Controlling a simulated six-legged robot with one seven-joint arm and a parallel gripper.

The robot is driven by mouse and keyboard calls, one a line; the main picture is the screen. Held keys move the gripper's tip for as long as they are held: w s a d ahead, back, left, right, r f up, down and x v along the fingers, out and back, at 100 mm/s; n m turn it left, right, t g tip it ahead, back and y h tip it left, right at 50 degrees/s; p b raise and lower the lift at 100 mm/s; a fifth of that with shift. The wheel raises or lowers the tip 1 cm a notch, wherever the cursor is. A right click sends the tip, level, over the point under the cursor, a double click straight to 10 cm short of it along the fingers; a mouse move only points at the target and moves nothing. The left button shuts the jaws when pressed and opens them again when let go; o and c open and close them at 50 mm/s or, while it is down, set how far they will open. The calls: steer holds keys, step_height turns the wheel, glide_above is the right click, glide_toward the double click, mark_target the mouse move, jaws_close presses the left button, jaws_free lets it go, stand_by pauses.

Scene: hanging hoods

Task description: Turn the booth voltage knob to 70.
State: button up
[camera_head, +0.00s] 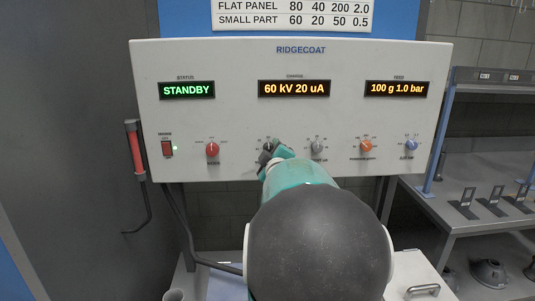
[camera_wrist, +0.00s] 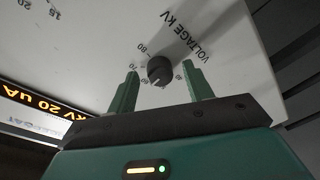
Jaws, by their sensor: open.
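The booth voltage knob (camera_wrist: 160,69) is a dark round knob on the white panel, labelled VOLTAGE KV. A small pale mark shows on its lower side in the wrist view. Printed numbers, including 70 and 80, surround it. My gripper (camera_wrist: 162,74) is open, with one green finger on each side of the knob; gaps show, and contact cannot be told. In the head view, my gripper (camera_head: 275,153) is at the panel and largely hides the knob. The charge display (camera_head: 294,88) reads 60 kV 20 uA.
The control panel (camera_head: 230,120) also holds a red knob (camera_head: 212,149), a grey knob (camera_head: 317,147), an orange knob (camera_head: 366,146) and a blue knob (camera_head: 411,145). A red switch (camera_head: 167,148) is at left. The status display (camera_head: 187,90) reads STANDBY.

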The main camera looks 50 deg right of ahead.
steer(key=c, duration=1)
steer(key=shift+o, duration=0.2)
steer(key=shift+m, duration=0.4)
steer(key=m+h, duration=0.1)
steer(key=m, duration=0.8)
steer(key=shift+f, duration=0.15)
steer(key=shift+m, duration=0.3)
steer(key=o, duration=1)
steer(key=shift+c, duration=0.2)
